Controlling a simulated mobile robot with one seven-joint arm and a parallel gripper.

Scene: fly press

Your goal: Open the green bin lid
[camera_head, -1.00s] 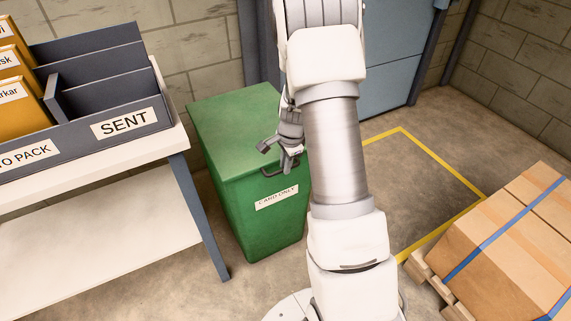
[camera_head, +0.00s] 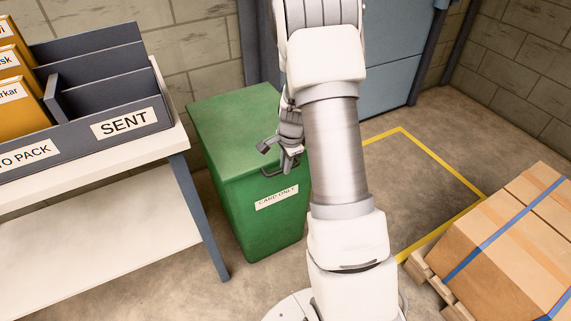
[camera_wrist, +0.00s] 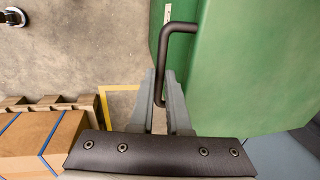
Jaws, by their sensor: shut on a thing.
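The green bin (camera_head: 265,225) stands against the wall with a "CARD ONLY" label on its front. Its lid (camera_head: 232,122) lies flat and looks closed. A dark bar handle (camera_wrist: 163,50) sticks out from the lid's front edge; part of it shows in the head view (camera_head: 271,174). My gripper (camera_head: 288,165) is at the front of the lid, with its fingers on the handle. In the wrist view my gripper (camera_wrist: 160,76) has one finger on each side of the bar. My arm hides the bin's right upper part in the head view.
A white table (camera_head: 100,185) with a grey sorting rack (camera_head: 110,100) stands close on the left. A strapped carton (camera_head: 520,245) sits on a pallet at the right. A yellow-marked floor area (camera_head: 420,185) is clear.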

